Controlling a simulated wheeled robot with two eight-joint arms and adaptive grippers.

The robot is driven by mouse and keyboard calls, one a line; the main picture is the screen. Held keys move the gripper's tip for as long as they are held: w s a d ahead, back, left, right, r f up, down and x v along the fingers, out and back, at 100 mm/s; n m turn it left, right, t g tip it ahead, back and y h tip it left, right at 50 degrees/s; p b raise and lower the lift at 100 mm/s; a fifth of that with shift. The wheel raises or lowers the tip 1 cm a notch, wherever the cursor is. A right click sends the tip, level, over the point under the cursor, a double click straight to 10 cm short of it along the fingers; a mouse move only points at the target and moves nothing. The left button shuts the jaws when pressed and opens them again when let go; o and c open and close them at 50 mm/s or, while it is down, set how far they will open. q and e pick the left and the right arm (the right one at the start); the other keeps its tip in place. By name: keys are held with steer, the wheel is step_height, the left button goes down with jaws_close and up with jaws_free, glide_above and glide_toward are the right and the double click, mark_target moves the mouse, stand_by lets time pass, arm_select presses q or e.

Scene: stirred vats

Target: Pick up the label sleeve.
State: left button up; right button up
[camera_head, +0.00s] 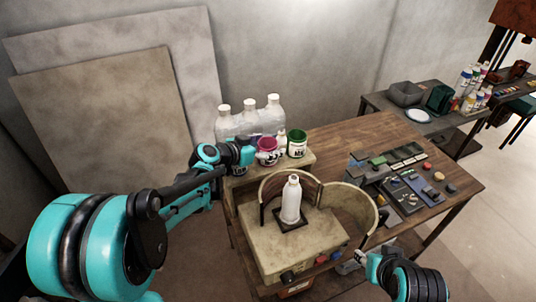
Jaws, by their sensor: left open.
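I cannot surely pick out a label sleeve. A white capped bottle (291,200) stands upright on a small dark square pad on the beige machine (262,248). A curved beige band (356,203) with a dark edge stands open to its right, and another stands behind the bottle. My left gripper (248,153) is open at the shelf behind the machine, close to the magenta-topped pot (267,151). Its fingertips are small and partly hidden, and I cannot tell whether they touch anything. My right gripper (364,260) is low, right of the machine; its jaw state is unclear.
Several clear capped bottles (248,121) and a green pot (297,143) crowd the shelf around my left gripper. A wooden table (358,133) carries a control panel (400,185); its back part is clear. Large boards (100,110) lean on the wall at left.

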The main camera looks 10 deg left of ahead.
arm_select(q)
steer(key=shift+s, duration=0.1)
steer(key=c, duration=0.8)
